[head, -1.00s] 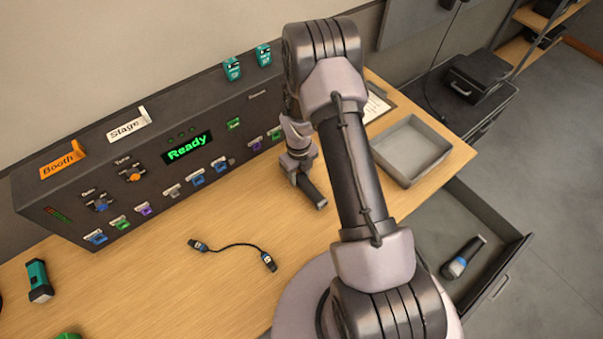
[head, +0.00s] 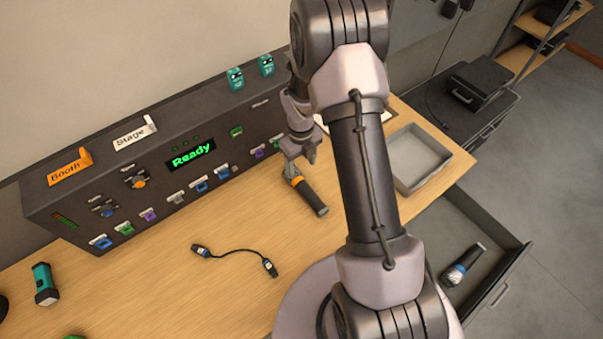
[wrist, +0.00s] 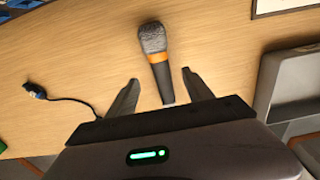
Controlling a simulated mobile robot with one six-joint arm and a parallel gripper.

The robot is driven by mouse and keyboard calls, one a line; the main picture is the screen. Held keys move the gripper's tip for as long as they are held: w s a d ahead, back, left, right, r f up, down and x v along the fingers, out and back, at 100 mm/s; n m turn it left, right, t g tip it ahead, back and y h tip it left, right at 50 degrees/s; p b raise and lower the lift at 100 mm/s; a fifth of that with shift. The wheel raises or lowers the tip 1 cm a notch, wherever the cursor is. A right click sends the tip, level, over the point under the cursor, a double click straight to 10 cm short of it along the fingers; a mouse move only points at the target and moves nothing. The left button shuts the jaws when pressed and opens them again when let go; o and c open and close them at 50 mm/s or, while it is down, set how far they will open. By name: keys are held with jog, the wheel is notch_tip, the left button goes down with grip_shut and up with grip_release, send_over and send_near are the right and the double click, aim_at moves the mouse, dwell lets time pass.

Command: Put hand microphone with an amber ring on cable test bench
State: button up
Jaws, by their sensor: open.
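The hand microphone with the amber ring (head: 313,199) lies on the wooden bench top (head: 230,290), right of the short cable. In the wrist view the microphone (wrist: 153,42) shows its grey mesh head, amber ring and dark handle. My gripper (head: 301,158) is above the microphone's head end in the head view. In the wrist view my gripper (wrist: 158,79) is open, with the handle showing between its fingers, apart from both. No label marks any surface as the cable test bench, so I cannot tell which one it is.
A grey tray (head: 418,155) sits at the bench's right. An open drawer (head: 480,235) below holds another microphone (head: 463,265) with a blue ring. A console (head: 150,165) reading "Ready" stands behind. A short cable (head: 232,250) and a teal torch (head: 45,284) lie on the bench.

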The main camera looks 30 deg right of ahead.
jog(key=a+r+n+t, duration=0.25)
jog(key=r+n, duration=0.45)
jog(key=r, duration=0.8)
jog(key=s+a+r+n+t, duration=0.1)
jog(key=s+a+r+n, duration=0.5)
jog(key=s+r+n, duration=0.5)
jog(key=s+a+r+n+t+y, duration=0.1)
jog(key=s+a+r+n, duration=0.1)
jog(key=s+n, duration=0.3)
jog(key=s+a+r+n+t+y, duration=0.1)
jog(key=s+a+r+n, duration=0.2)
jog(key=s+r+n, duration=0.2)
jog(key=shift+s+n, duration=0.2)
jog(key=shift+n, duration=0.5)
